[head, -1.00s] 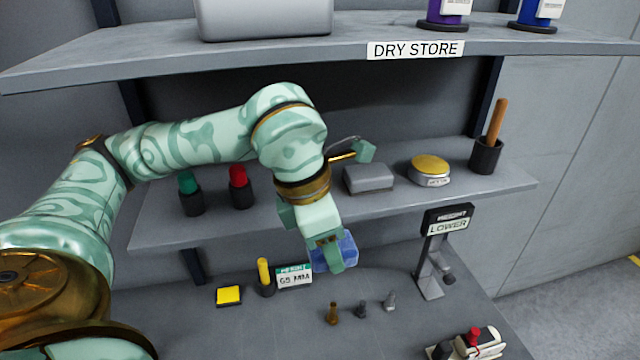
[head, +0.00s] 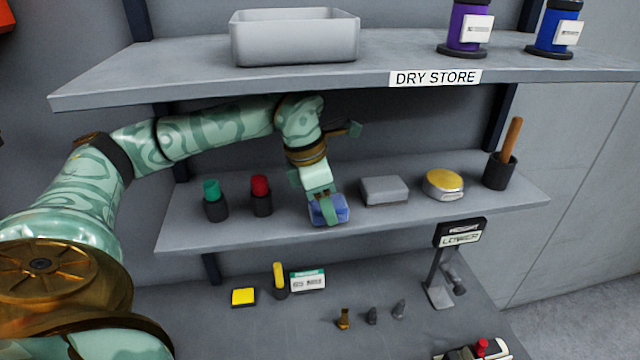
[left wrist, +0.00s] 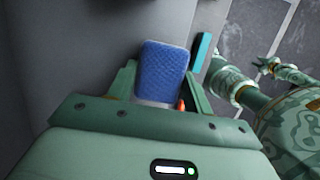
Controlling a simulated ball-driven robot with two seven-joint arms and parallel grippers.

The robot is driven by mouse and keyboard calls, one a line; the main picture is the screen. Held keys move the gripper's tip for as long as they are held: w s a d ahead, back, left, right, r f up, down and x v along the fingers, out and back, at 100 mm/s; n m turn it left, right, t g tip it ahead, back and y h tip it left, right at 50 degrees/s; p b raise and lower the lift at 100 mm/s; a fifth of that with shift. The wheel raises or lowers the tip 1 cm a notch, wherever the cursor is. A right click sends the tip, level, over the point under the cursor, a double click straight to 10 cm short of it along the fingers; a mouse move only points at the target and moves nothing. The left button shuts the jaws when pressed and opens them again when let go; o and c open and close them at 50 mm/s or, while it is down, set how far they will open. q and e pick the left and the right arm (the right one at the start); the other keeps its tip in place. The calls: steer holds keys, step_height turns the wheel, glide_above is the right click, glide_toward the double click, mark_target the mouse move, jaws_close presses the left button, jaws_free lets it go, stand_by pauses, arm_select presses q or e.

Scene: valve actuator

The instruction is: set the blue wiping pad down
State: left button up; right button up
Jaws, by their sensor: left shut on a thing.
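The blue wiping pad (head: 340,207) is held in my left gripper (head: 328,213) over the front part of the middle shelf (head: 230,231). It is between the red-topped holder and a grey block. Whether its underside touches the shelf is hard to tell. In the left wrist view the pad (left wrist: 163,68) sits between the two green fingers of the left gripper (left wrist: 162,82), its blue textured face showing. My right gripper cannot be made out for sure; small arm parts of mine show at the right of that view.
The grey block (head: 384,190), a yellow-topped round tin (head: 443,184) and a dark pot (head: 498,173) stand right of the pad. Green-topped (head: 215,201) and red-topped (head: 261,195) holders stand left. The upper shelf (head: 200,73) overhangs. The bench (head: 215,325) below holds small items.

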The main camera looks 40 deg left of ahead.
arm_select(q)
steer(key=shift+w+a, duration=0.45)
steer(key=shift+a, duration=0.05)
steer(key=w+a+p, duration=0.1)
steer(key=w+a, duration=0.1)
steer(key=a, duration=0.1)
steer(key=shift+w+a+p, duration=0.1)
steer(key=shift+w+p, duration=0.1)
steer(key=shift+p, duration=0.1)
steer(key=shift+f+p, duration=0.4)
steer(key=shift+p, duration=0.05)
steer(key=shift+f, duration=0.15)
steer(key=shift+s, duration=0.1)
steer(key=o, duration=0.9)
steer(key=shift+f, duration=0.1)
